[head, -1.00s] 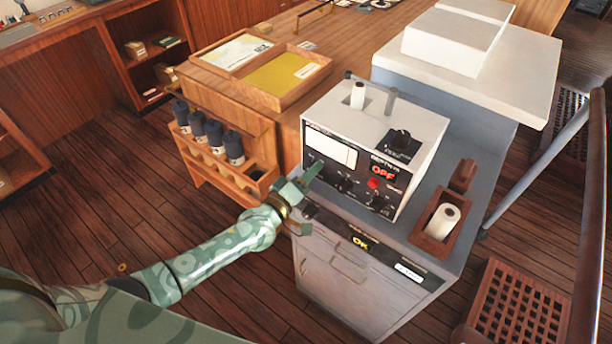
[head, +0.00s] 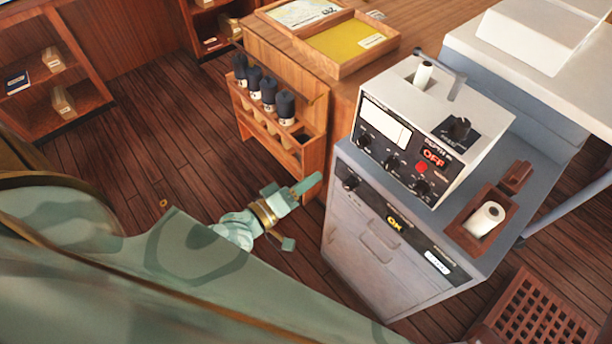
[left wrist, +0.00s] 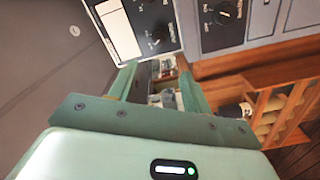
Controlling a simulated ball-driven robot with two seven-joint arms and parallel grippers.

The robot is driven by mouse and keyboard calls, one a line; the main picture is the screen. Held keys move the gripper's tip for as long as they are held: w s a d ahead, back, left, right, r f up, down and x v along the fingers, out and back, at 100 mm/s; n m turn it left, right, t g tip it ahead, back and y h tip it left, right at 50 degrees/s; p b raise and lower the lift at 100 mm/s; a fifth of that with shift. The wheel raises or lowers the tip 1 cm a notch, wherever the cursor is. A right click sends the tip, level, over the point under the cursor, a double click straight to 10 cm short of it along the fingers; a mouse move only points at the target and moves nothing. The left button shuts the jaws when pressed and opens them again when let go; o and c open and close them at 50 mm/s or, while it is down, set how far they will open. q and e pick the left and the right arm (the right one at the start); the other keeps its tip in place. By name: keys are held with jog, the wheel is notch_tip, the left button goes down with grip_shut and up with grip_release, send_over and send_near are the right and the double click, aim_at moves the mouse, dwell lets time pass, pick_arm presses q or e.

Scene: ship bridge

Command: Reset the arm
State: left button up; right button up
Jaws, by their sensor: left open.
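My left gripper (head: 296,213) is open and empty in the head view. It hangs over the wood floor, left of the grey cabinet (head: 372,262) and below the wooden bottle rack (head: 312,158), apart from both. In the left wrist view, its two green fingers (left wrist: 158,82) are spread with nothing between them. The white depth recorder (head: 480,100) stands on the cabinet with a red OFF label. My own green patterned arm parts cover the lower left of the head view. My right gripper does not show.
Several dark-capped bottles (head: 285,106) stand in the rack beside the desk. A wooden holder (head: 461,226) with a white roll (head: 485,220) lies on the cabinet. A wooden grating (head: 532,312) is at lower right. Open floor (head: 150,150) lies to the left.

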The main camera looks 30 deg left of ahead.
pick_arm(q)
jog(key=shift+f, duration=0.1)
dwell(0.4)
jog(key=s+a+f+m+g+y+b, duration=0.25)
jog(key=s+f+m, duration=0.2)
jog(key=f, duration=0.65)
jog(key=s+a+f+m+g+y+b, duration=0.1)
jog(key=s+a+f+m+g, duration=0.4)
jog(key=f, duration=0.6)
jog(key=s+a+f+m+g+y+b, duration=0.1)
jog(key=s+a+f+m+g+y, duration=0.15)
jog(key=s+f, duration=0.6)
jog(key=s+d+f+g+b, duration=0.2)
jog(key=s+f+g+b, duration=0.1)
jog(key=s+f, duration=0.5)
jog(key=s+d+f+g+b, duration=0.3)
jog(key=s+f, duration=0.5)
jog(key=s, duration=0.1)
jog(key=shift+s+d+f, duration=0.25)
jog(key=shift+f, duration=0.1)
